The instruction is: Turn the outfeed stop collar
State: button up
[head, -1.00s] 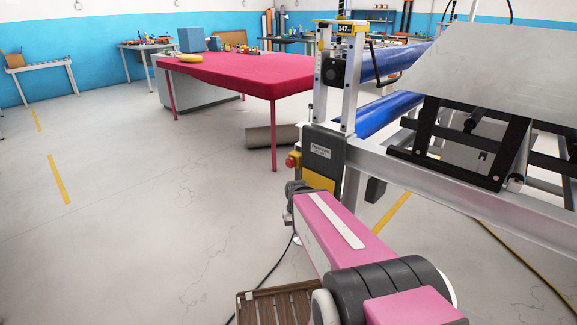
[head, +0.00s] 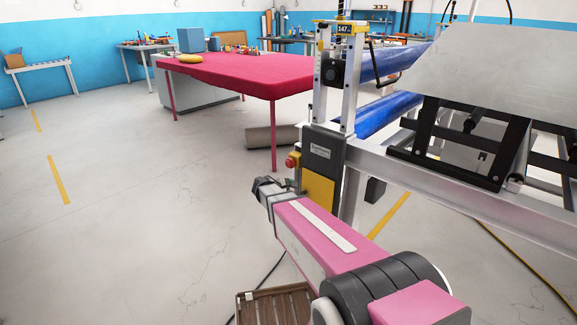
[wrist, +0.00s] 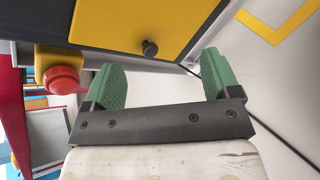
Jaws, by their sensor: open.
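I cannot pick out the outfeed stop collar for certain in either view. The machine's end post (head: 324,150) carries a dark housing with a yellow panel (head: 318,190) below it. In the wrist view the yellow panel (wrist: 140,22) bears a small black knob (wrist: 149,48), seen between and beyond my fingertips. A red button (wrist: 62,80) on a yellow base is left of the fingers; it also shows in the head view (head: 291,162). My gripper (wrist: 162,75) has green fingers, spread wide and empty. In the head view my gripper (head: 266,190) is beside the post's left side, apart from the panel.
Blue rollers (head: 390,113) and a metal machine frame (head: 460,185) lie to the right. Floor at left is clear.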

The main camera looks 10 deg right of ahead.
aim_at(287, 165)
jog(key=w+a+r+n+t+h, duration=0.35)
jog(key=w+a+n+t, duration=0.3)
jog(key=w+n, duration=0.4)
jog(key=shift+m+g, duration=0.25)
jog(key=shift+m, duration=0.6)
jog(key=x, duration=0.7)
jog(key=w+x, duration=0.1)
jog(key=x, duration=0.3)
jog(key=shift+a, duration=0.4)
jog(key=shift+c, duration=0.3)
jog(key=c, duration=0.9)
